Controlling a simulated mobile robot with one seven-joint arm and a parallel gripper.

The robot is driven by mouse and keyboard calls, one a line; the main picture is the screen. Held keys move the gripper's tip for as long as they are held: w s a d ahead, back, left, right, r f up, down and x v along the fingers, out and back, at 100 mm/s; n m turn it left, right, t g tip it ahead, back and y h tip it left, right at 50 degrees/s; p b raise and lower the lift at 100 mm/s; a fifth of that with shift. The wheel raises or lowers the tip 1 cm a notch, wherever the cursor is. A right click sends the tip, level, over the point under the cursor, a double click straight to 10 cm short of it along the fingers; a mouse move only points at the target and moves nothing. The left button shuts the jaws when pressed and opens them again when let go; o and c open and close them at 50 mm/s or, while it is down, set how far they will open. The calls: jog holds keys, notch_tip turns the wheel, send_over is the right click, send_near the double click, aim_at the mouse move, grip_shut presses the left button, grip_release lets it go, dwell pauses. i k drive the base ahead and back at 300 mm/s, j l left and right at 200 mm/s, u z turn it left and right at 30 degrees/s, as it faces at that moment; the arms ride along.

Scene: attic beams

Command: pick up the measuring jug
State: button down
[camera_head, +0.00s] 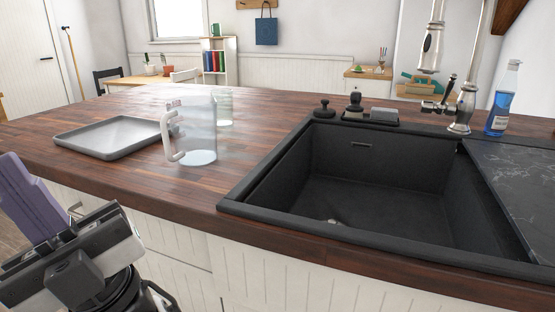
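The measuring jug (201,126) is clear and stands upright on the dark wood countertop, left of the sink. Its pale handle (167,142) points left and toward me. Faint markings show near its rim. My gripper (22,200) is at the lower left edge of the view, in front of the counter and well apart from the jug. Its purple finger part is partly cut off by the frame, so the gap between fingers is not visible. I see nothing held in it.
A grey tray (108,137) lies left of the jug. A clear glass (223,107) stands close behind it. The black sink (350,190) is to the right, with a tall faucet (462,108) and a blue bottle (502,100). The counter's front edge lies between my gripper and the jug.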

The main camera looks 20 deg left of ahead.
aim_at(192, 119)
jog(key=k+l+u, duration=0.1)
jog(key=l+u, duration=0.15)
jog(key=u, duration=0.2)
jog(key=k+l+u, duration=0.15)
jog(key=u, duration=0.25)
